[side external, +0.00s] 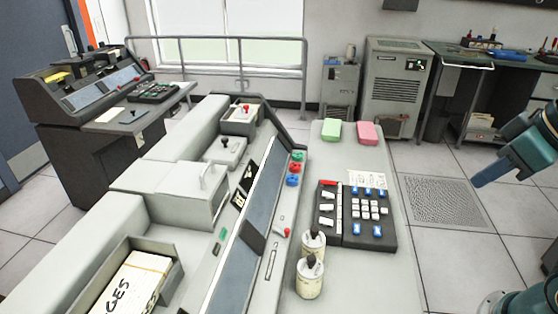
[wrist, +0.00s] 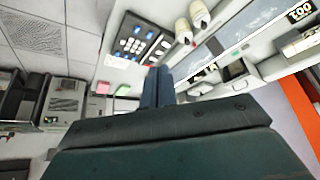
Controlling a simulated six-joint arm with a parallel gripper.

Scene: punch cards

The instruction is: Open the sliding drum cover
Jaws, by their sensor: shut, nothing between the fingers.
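A pale grey box with a raised handle (side external: 190,190) stands on the left part of the card punch machine in the side view. It looks like the drum cover, but I cannot tell for sure; no opening shows in it. My gripper (side external: 478,183) is at the right edge of the side view, well apart from the machine, above the floor. In the wrist view my gripper (wrist: 158,72) has its two blue fingers together, with nothing between them. The wrist housing hides the lower middle of that view.
A black keypad (side external: 355,215) and two cream bottles (side external: 310,278) sit on the machine's right-hand desk. Green (side external: 331,129) and pink (side external: 368,133) blocks lie at its far end. A card tray (side external: 172,285) is front left. The floor between desk and gripper is clear.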

